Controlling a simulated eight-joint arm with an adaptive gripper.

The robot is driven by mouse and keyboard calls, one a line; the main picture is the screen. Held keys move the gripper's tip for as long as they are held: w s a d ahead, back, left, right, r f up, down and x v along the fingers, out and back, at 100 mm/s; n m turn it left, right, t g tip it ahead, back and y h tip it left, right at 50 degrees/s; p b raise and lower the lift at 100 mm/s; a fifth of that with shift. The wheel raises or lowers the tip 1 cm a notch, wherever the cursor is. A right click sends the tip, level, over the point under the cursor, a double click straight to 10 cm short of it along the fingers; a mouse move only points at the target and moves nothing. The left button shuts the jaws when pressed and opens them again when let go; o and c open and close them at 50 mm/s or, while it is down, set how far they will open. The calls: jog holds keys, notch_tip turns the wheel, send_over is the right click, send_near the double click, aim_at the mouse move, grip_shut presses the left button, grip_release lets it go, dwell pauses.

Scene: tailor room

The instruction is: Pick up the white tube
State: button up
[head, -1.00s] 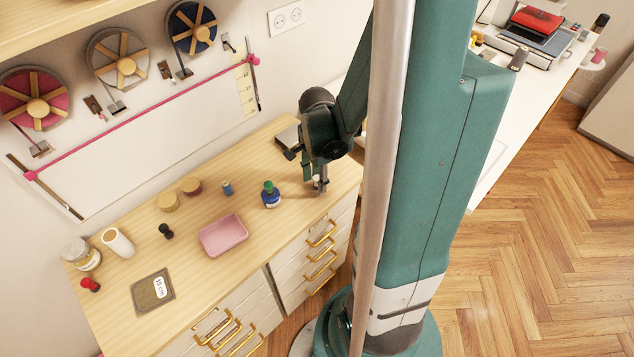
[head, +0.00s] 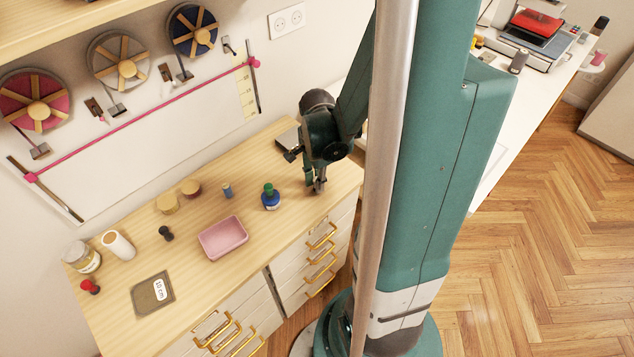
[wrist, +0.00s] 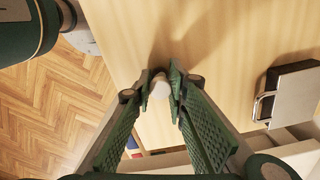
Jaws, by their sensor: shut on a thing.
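My gripper (head: 318,187) is at the right end of the wooden dresser top, low over its surface. In the wrist view, its two green fingers (wrist: 161,82) are closed around a small white tube (wrist: 160,90), whose pale round end shows between the fingertips. In the head view the fingers hide this tube. I cannot tell whether it still touches the wood.
The dresser top (head: 120,318) also holds a pink tray (head: 223,238), a blue bottle with a green cap (head: 271,198), a larger pale roll (head: 118,245), a glass jar (head: 82,257) and a dark plate (head: 153,294). A dark box (wrist: 292,85) lies near my gripper.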

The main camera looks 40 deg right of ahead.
jog(key=shift+r+p, duration=0.9)
jog(key=shift+r, duration=4)
